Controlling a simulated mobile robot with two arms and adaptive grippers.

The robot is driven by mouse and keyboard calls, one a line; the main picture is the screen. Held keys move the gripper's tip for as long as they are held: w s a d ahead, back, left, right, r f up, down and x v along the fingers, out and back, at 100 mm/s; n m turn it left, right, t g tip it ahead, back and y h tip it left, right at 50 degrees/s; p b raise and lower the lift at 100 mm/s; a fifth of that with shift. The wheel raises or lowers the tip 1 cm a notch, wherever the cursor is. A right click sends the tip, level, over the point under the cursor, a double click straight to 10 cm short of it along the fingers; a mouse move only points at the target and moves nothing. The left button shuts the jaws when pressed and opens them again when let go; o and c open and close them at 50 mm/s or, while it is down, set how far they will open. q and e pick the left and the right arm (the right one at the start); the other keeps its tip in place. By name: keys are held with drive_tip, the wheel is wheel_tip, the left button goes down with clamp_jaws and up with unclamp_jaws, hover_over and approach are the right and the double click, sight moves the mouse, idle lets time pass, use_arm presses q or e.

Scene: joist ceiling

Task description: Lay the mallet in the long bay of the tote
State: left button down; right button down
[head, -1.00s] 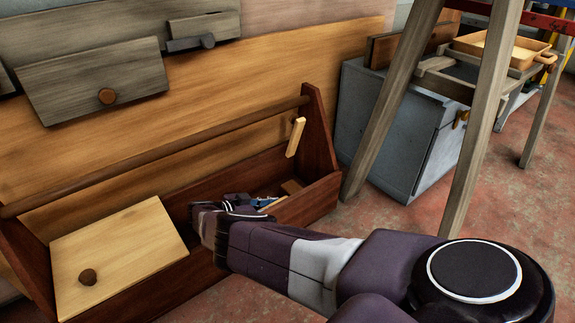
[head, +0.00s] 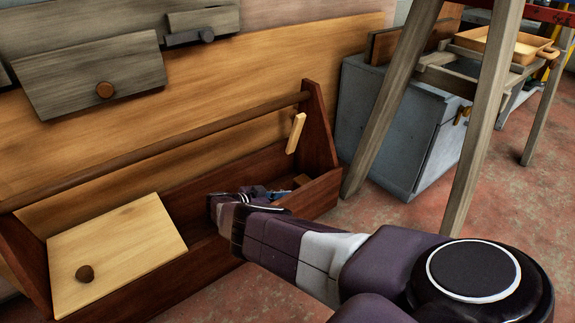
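The tote (head: 325,135) is a long dark-red wooden box with a round carrying bar. A pale lid with a brown knob (head: 118,255) covers its left part. The right part is an open long bay (head: 200,196). My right gripper (head: 222,204) is over the front of this bay, and its finger opening is hard to make out. A blue item and a small brown wooden piece (head: 302,180) show beyond it at the bay's right end. I cannot tell whether the brown piece belongs to the mallet; no mallet is clearly visible. My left gripper is out of view.
A pale wooden tab (head: 296,133) is on the tote's right end. A grey cabinet (head: 385,125) and a wooden trestle (head: 485,120) stand to the right, with a wooden tray (head: 500,48) behind. Grey wooden panels (head: 90,70) are at the upper left.

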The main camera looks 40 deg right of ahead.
drive_tip(key=c, duration=1.8)
unclamp_jaws()
drive_tip(key=shift+f, duration=0.1)
drive_tip(key=shift+o, duration=0.2)
drive_tip(key=shift+r, duration=0.2)
drive_tip(key=shift+a+r, duration=0.1)
drive_tip(key=shift+a, duration=0.05)
drive_tip(key=p+v, duration=0.3)
drive_tip(key=v, duration=0.9)
drive_tip(key=shift+s+p, duration=0.1)
drive_tip(key=shift+p, duration=0.3)
